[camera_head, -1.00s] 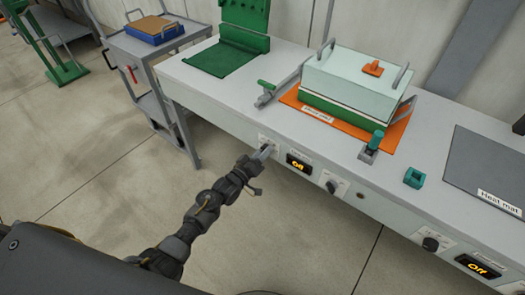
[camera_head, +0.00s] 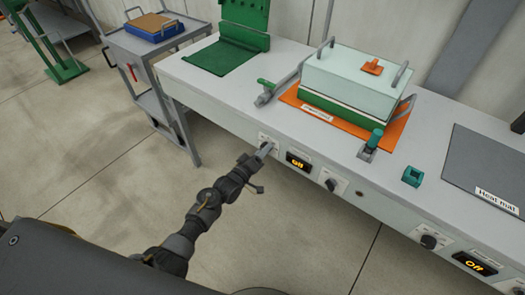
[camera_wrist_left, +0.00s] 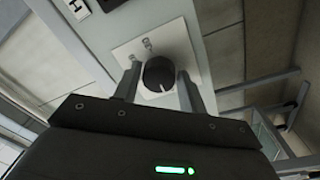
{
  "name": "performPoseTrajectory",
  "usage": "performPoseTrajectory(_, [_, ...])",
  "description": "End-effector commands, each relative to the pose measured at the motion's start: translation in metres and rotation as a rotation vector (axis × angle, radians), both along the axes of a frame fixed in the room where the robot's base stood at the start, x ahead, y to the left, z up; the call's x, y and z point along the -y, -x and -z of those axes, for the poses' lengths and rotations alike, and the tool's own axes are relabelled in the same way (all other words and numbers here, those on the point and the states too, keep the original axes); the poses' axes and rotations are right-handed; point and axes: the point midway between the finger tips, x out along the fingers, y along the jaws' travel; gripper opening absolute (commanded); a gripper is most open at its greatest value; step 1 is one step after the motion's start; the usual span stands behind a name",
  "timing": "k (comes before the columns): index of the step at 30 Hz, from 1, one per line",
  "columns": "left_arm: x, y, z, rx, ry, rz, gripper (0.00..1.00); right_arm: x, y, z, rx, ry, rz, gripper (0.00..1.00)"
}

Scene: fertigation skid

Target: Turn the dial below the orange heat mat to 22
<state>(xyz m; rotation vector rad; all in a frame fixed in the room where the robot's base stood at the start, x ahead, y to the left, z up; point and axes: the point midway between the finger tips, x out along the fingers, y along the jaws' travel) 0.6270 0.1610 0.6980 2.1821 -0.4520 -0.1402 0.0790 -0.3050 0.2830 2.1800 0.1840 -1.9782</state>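The orange heat mat (camera_head: 388,139) lies on the bench under a lidded green and white box. Below it, the bench front has a small display (camera_head: 298,162) with orange characters too blurred to read surely. A dial on a white plate (camera_head: 333,182) is right of the display. My left gripper (camera_head: 266,148) is at another dial, left of the display, and mostly hides it there. In the left wrist view this black dial (camera_wrist_left: 159,72) with a white pointer mark sits between the two fingers (camera_wrist_left: 160,83), with narrow gaps seeming to show. The right gripper is not in view.
A grey heat mat (camera_head: 485,165) lies at the right, with its own dial (camera_head: 429,241) and a display reading "Off" (camera_head: 474,263) below. Toggle clamps (camera_head: 370,145) flank the box. A grey cart (camera_head: 150,60) stands at the left. Floor before the bench is open.

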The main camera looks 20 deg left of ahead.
Motion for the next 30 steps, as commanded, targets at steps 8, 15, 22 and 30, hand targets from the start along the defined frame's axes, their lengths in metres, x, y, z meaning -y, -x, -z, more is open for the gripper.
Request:
performPoseTrajectory(8, [0.0,0.0,0.0,0.001,-0.002,-0.001,0.57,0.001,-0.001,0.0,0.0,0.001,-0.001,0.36])
performPoseTrajectory(15, [-0.004,0.009,0.001,0.001,-0.002,-0.002,0.57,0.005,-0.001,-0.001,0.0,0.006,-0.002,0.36])
performPoseTrajectory(22, [-0.02,0.05,0.004,0.0,-0.003,-0.002,0.57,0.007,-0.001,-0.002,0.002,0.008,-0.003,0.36])
performPoseTrajectory(30, [-0.036,0.09,0.006,0.0,-0.002,-0.001,0.57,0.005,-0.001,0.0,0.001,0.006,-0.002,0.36])
